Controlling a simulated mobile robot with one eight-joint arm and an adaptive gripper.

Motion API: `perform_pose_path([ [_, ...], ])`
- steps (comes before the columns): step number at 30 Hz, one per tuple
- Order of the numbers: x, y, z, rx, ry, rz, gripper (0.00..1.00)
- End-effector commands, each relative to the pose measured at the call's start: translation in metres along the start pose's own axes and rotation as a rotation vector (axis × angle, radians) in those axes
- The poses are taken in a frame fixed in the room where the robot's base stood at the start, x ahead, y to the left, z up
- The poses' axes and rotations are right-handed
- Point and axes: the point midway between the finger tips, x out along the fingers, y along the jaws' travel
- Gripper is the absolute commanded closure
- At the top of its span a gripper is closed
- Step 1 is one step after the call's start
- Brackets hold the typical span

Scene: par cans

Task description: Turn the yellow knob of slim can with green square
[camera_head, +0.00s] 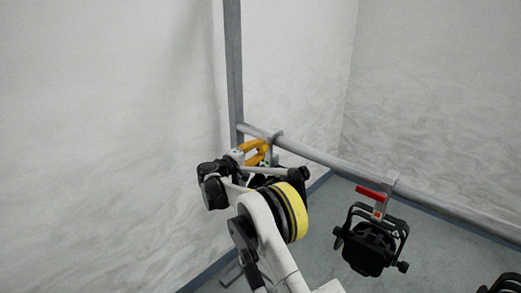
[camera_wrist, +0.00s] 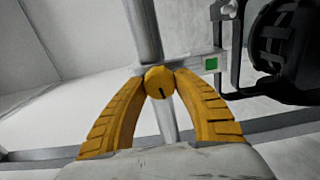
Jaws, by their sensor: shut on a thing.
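In the wrist view, the yellow knob (camera_wrist: 157,79) is round, with a short dark line on its face pointing down. My gripper (camera_wrist: 159,84) has its two orange fingers shut on the knob, one on each side. A green square (camera_wrist: 211,63) sits on the pale clamp bracket to the right of the knob. The dark can (camera_wrist: 284,45) hangs at the upper right, only partly in view. In the head view, my gripper (camera_head: 256,152) is at the clamp near the left end of the pipe. My arm hides the knob and most of that can there.
A grey horizontal pipe (camera_head: 328,158) runs from an upright post (camera_head: 233,65) toward the right. A second dark can (camera_head: 368,246) with a red clamp handle (camera_head: 370,193) hangs farther right. Part of another can (camera_head: 503,284) shows at the lower right corner. White walls stand behind.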

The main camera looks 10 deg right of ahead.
Motion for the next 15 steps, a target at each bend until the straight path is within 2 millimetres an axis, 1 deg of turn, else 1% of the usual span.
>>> perform_pose_path([
  [15, 0.0005, 0.0001, 0.0001, -0.488, 0.0, 0.002, 0.95],
])
